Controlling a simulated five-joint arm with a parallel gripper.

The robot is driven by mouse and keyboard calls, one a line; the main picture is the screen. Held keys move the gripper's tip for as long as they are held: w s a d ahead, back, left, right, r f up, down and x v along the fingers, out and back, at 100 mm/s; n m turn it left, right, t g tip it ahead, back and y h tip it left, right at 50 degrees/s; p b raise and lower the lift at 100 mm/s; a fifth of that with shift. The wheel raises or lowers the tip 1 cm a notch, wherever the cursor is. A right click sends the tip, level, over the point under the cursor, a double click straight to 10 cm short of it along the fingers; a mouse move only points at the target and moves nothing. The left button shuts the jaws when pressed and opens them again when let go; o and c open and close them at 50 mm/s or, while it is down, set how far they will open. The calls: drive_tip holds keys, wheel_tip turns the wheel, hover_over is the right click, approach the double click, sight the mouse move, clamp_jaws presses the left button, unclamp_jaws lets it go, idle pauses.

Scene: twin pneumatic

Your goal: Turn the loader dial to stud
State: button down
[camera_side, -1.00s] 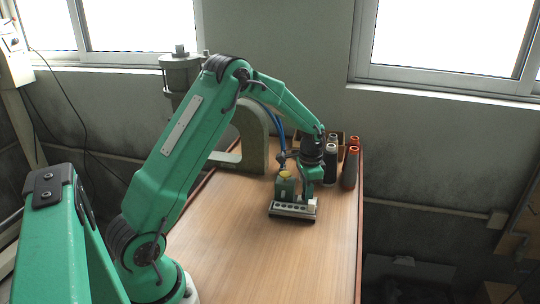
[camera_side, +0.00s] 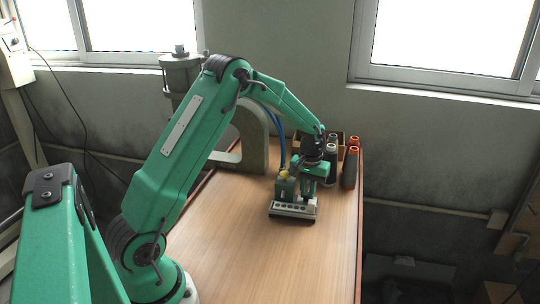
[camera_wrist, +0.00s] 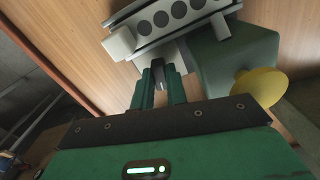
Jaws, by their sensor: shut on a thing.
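The loader (camera_side: 288,190) is a small green-grey block with a yellow knob (camera_side: 284,174) and a pale front strip (camera_side: 292,210) with a row of dark round spots. In the wrist view the yellow knob (camera_wrist: 260,88) is right of my fingers and the spotted strip (camera_wrist: 175,15) lies beyond them. My gripper (camera_wrist: 160,80) points down beside the loader, its fingers closed around a small dark piece (camera_wrist: 160,74), which looks like the loader dial. The fingers largely hide it, and I cannot read its setting.
Several dark bottles with orange or grey tops (camera_side: 350,165) stand close behind my gripper, near the table's right edge. A grey C-shaped frame (camera_side: 255,135) stands at the back left, with blue hoses beside it. The wooden table (camera_side: 270,265) is clear in front.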

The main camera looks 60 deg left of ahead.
sight(308, 192)
drive_tip(key=shift+w+r+n, duration=0.1)
drive_tip(key=shift+n, duration=1.2)
drive_tip(key=c, duration=1.4)
unclamp_jaws()
drive_tip(key=shift+r, duration=3.9)
